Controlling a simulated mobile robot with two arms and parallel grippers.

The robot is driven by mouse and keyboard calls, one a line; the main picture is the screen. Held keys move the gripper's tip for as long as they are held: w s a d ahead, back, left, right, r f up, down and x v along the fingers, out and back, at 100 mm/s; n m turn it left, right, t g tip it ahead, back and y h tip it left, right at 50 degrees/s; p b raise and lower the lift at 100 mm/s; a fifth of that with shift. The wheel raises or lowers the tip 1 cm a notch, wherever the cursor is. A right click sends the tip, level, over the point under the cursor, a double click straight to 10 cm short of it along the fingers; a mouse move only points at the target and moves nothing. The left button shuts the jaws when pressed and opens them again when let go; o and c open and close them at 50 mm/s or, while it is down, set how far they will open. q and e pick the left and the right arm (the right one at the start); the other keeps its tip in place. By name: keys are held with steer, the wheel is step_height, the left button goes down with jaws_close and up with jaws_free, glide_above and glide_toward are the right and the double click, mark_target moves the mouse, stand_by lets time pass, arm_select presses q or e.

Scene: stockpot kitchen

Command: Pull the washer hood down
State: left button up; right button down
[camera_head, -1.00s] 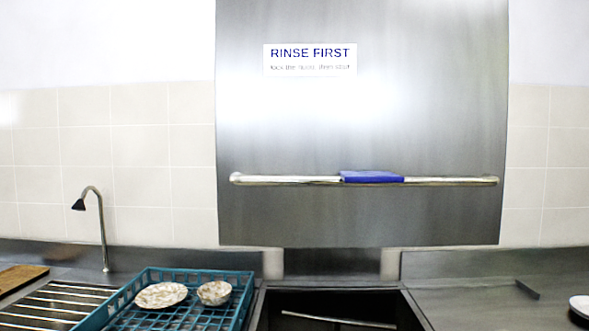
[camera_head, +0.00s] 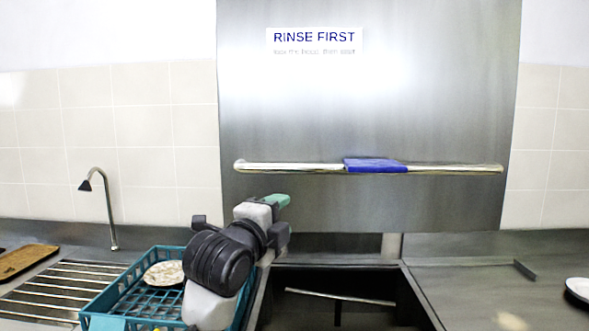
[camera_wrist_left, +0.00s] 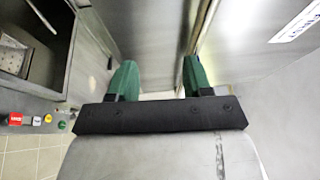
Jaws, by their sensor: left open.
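The washer hood (camera_head: 440,90) is a raised steel panel with a "RINSE FIRST" label, above the dark wash opening. A long metal bar handle (camera_head: 290,167) runs across its lower part, with a blue piece (camera_head: 375,165) at its middle. My left gripper (camera_head: 277,200) is below the left half of the bar, apart from it in the picture. In the left wrist view, its two green fingertips (camera_wrist_left: 158,78) are spread with nothing between them. The hood also shows there at the right with its label (camera_wrist_left: 297,22). My right gripper is not in view.
A teal rack (camera_head: 165,255) with a plate (camera_head: 164,273) stands at left, partly hidden by my left arm. A tap (camera_head: 107,205), a ribbed drainer (camera_head: 60,290) and a wooden board (camera_head: 28,260) lie farther left. The right counter (camera_head: 455,275) is mostly clear, with a white dish (camera_head: 578,288).

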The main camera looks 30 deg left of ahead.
arm_select(q)
steer(key=t, duration=0.1)
glide_toward(291, 170)
steer(key=m, duration=0.1)
steer(key=shift+y, duration=0.3)
steer(key=p+x, duration=0.4)
steer(key=x, duration=0.6)
steer(key=shift+w+d, duration=0.15)
steer(key=shift+w, duration=0.6)
jaws_close()
